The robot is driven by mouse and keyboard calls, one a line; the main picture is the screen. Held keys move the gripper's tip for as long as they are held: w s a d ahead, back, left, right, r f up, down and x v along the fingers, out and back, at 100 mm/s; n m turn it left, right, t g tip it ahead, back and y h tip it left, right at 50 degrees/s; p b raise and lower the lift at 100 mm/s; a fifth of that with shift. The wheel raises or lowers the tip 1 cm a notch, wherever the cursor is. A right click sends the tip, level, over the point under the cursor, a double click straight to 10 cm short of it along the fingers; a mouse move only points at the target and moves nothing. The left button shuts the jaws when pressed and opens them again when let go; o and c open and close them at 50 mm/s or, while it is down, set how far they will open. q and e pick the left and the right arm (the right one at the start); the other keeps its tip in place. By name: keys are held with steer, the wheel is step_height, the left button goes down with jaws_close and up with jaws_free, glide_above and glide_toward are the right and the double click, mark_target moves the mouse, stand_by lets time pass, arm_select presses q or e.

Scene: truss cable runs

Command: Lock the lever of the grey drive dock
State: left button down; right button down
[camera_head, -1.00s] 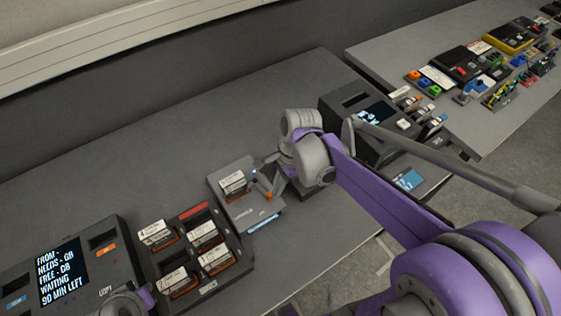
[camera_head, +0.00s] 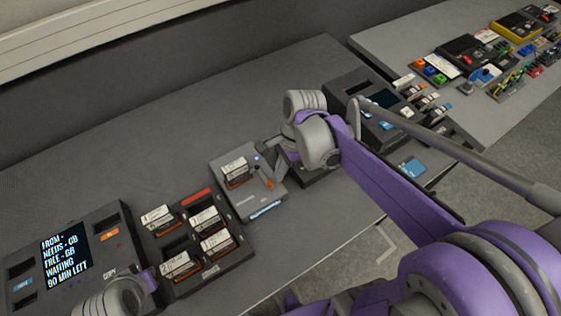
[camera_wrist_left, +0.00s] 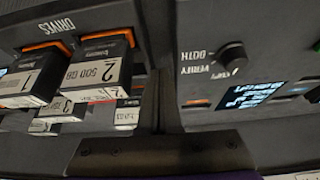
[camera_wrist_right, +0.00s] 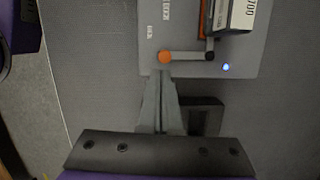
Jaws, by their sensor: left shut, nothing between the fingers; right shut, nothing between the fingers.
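The grey drive dock (camera_head: 242,203) stands on the bench with a white-labelled drive (camera_head: 236,170) in its slot. Its lever has an orange knob (camera_head: 269,184). A blue light (camera_wrist_right: 226,67) glows on the dock. My right gripper (camera_wrist_right: 164,76) is shut and empty, its tips right at the knob; I cannot tell whether they touch. My left gripper (camera_wrist_left: 157,95) is shut and empty, between the drive rack and the copy station.
The drive rack (camera_head: 241,259) with several drives stands left of the dock, then the copy station (camera_head: 105,232) with its screen. A dark device (camera_head: 345,92) stands behind my right arm. A second table (camera_head: 400,48) with assorted gear is at the upper right. The back of the bench is clear.

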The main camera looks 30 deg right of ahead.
steer(key=v, duration=0.9)
steer(key=shift+p, duration=0.35)
steer(key=shift+s, duration=0.1)
steer(key=s+a+f+n+t+h, duration=0.1)
steer(key=s+a+f+n+t, duration=0.1)
steer(key=n, duration=0.7)
steer(key=s+a+f+n+t+h, duration=0.1)
steer(key=s+a+f+n+t, duration=0.2)
steer(key=n, duration=0.6)
step_height(320, 180, down, 3)
steer(key=shift+s+r+h, duration=0.25)
steer(key=shift+s+h, duration=0.15)
steer(key=shift+s, duration=0.4)
